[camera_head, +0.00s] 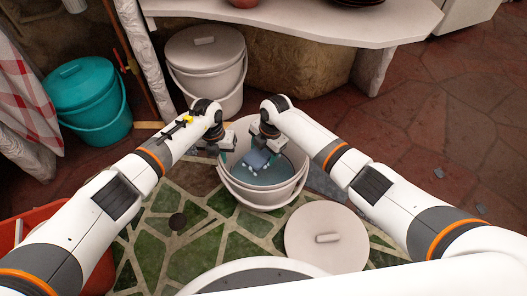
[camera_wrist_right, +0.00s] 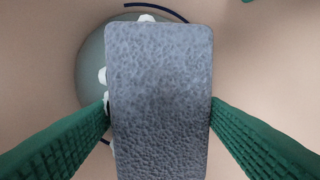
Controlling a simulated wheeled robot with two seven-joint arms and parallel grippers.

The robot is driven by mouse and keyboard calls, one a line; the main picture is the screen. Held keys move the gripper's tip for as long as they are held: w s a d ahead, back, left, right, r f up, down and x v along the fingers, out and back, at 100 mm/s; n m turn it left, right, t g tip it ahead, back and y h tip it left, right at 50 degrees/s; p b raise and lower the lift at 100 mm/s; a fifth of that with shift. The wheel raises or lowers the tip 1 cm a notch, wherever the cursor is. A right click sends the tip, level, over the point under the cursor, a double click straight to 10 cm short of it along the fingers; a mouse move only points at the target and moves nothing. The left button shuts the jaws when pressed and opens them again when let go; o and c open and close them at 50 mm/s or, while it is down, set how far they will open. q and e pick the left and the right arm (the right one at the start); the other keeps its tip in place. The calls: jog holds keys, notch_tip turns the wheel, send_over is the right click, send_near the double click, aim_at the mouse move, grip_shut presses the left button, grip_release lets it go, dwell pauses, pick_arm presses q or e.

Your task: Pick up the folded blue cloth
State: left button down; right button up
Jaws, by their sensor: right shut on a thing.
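The folded blue cloth (camera_head: 257,160) is a blue-grey slab inside a white bucket (camera_head: 262,197) that holds bluish liquid. In the right wrist view the cloth (camera_wrist_right: 158,75) has a rough, mottled face. My right gripper (camera_head: 265,146) reaches into the bucket. Its two green ribbed fingers press on the long sides of the cloth. My left gripper (camera_head: 224,154) hangs at the bucket's left rim, apart from the cloth. Its fingers are too small to tell whether they are open.
A lidded white bucket (camera_head: 207,72) and a teal bucket (camera_head: 92,105) stand behind. A round grey thing (camera_wrist_right: 91,70) with white patches shows behind the cloth.

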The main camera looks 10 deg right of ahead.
pick_arm(q)
notch_tip(320, 180, up, 12)
jog(key=p, duration=1.1)
jog(key=shift+w+d+r, duration=0.15)
jog(key=shift+r, duration=0.05)
